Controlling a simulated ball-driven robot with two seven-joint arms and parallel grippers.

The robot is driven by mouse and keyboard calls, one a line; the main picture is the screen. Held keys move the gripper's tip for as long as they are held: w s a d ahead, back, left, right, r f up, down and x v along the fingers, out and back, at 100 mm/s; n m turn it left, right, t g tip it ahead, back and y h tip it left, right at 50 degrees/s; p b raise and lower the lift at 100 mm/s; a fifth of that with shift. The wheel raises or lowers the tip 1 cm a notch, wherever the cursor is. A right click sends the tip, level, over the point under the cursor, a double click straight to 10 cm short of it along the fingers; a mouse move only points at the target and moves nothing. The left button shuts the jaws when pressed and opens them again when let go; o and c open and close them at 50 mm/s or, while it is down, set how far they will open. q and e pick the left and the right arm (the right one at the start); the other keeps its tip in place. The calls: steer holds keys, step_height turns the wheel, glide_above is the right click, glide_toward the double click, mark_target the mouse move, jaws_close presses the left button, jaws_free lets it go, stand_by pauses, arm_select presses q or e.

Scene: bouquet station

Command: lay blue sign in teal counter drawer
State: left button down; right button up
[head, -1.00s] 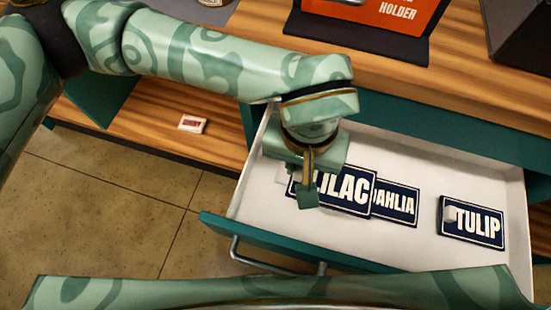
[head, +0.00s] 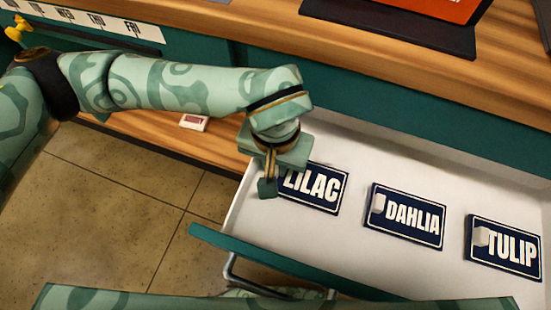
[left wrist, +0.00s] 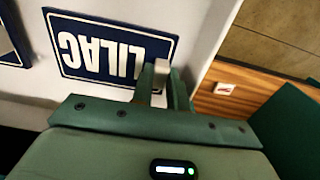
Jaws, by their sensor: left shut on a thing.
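The blue LILAC sign (head: 315,189) is at the left end of the open teal drawer (head: 355,172), face up. My left gripper (head: 269,180) is at its left edge, shut on the sign's small white tab. In the left wrist view the fingers (left wrist: 162,88) close around that tab, and the LILAC sign (left wrist: 112,50) appears upside down. The sign looks close to the white drawer floor; whether it touches is unclear. Blue DAHLIA (head: 410,216) and TULIP (head: 508,249) signs lie to its right, apart from it. My right gripper is not in view.
The drawer's teal front (head: 285,262) with a metal handle faces me. The wooden counter top (head: 345,52) overhangs the back of the drawer. A small red and white box (head: 194,122) sits on a lower wooden shelf. The drawer floor between the signs is bare.

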arm_select(q)
steer(key=shift+f, duration=0.15)
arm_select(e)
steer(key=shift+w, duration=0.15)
arm_select(q)
steer(key=c, duration=1.4)
jaws_free()
steer(key=shift+o, duration=0.2)
